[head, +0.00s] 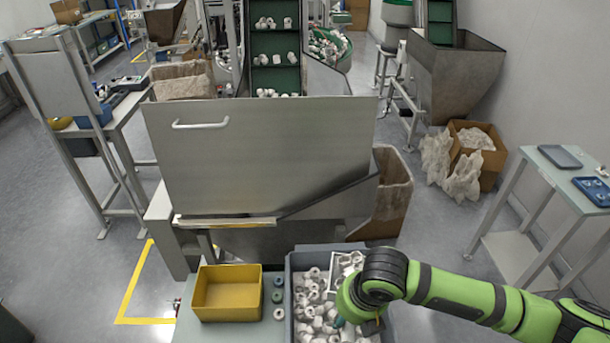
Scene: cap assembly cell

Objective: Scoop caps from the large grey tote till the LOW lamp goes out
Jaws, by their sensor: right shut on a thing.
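The large grey tote (290,275) stands at the bottom middle, full of loose white caps (312,290). My right arm reaches in from the right, and its gripper (370,325) is down over the tote's right part. It is shut on what looks like the scoop (333,268), a white open box showing just beyond my wrist. A few caps show in or at the scoop; my wrist hides its handle and the fingertips. My left gripper is not in view. I cannot make out a LOW lamp.
A yellow bin (227,293) stands left of the tote, with a few green and white rings (278,288) between. Behind is a metal hopper with a broad panel (260,155) and white handle. A green cleated conveyor (275,50) carries caps. A side table (570,175) stands right.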

